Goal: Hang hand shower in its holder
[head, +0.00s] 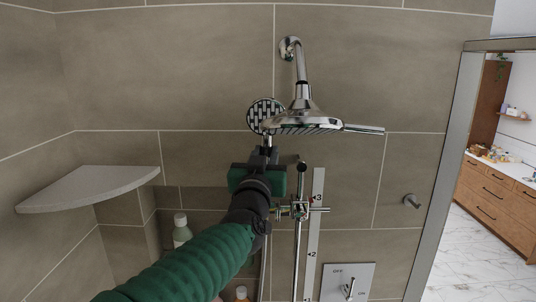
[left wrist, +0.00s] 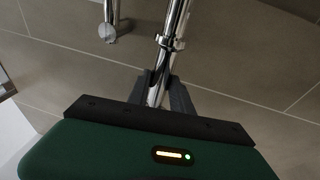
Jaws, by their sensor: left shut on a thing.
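The hand shower (head: 264,114) has a round, patterned chrome head, upright in the head view, just left of the fixed overhead shower. My left gripper (head: 264,153) is shut on its handle below the head. The gripper hides most of the handle there. In the left wrist view, the dark fingers (left wrist: 166,92) close around a chrome handle (left wrist: 172,32). The chrome holder (head: 299,210) sits on the vertical slide bar (head: 297,250), lower and to the right of the gripper. The hand shower is apart from the holder. My right gripper is not in view.
The overhead shower (head: 301,121) hangs close to the right of the hand shower, with a rod reaching right. A numbered strip (head: 315,225) runs beside the bar. A control plate (head: 348,282) is below right. A corner shelf (head: 95,187) and bottle (head: 181,230) are left.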

